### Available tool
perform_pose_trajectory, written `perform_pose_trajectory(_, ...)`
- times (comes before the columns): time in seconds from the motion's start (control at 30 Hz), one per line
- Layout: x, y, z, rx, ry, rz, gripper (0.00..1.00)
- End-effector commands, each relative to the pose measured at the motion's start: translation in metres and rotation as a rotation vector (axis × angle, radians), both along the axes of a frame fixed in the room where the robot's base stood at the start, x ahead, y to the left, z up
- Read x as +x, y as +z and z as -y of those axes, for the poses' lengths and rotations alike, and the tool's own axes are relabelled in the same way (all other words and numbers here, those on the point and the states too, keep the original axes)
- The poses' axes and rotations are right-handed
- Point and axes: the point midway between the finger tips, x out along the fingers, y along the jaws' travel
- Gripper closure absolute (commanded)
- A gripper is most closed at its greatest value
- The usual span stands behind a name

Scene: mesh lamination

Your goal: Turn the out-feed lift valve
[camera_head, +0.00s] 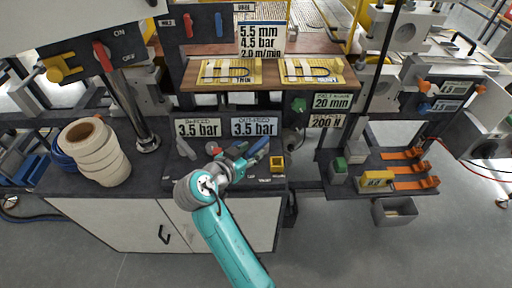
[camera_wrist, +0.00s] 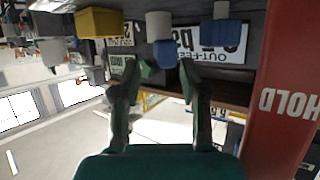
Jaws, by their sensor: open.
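My gripper (camera_head: 238,162) is low over the dark bench, below the OUT-FEED 3.5 bar sign (camera_head: 253,127). In the wrist view its green-grey fingers (camera_wrist: 166,70) are apart. A blue-tipped grey valve part (camera_wrist: 165,52) shows between and just beyond the fingertips; contact cannot be told. A second blue-and-grey part (camera_wrist: 220,32) stands to its right, in front of the OUT-FEED sign (camera_wrist: 235,50), which appears upside down. In the head view a blue lever (camera_head: 260,146) slants up beside the gripper. Which blue part is the lift valve is unclear.
A yellow block (camera_head: 277,164) sits close right of the gripper and shows in the wrist view (camera_wrist: 98,22). A red HOLD panel (camera_wrist: 290,85) fills the wrist view's right. The IN-FEED sign (camera_head: 198,128) and a small red part (camera_head: 212,147) are left. White rolls (camera_head: 95,152) stand far left.

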Motion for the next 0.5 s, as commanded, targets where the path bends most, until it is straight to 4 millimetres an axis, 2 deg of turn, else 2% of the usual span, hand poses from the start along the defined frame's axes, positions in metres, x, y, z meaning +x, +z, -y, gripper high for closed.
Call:
perform_pose_trajectory(0.23,-0.038,0.018,-0.026,0.001,0.004,0.001,0.56)
perform_pose_trajectory(0.5,-0.058,0.028,-0.039,0.000,0.001,0.000,0.56)
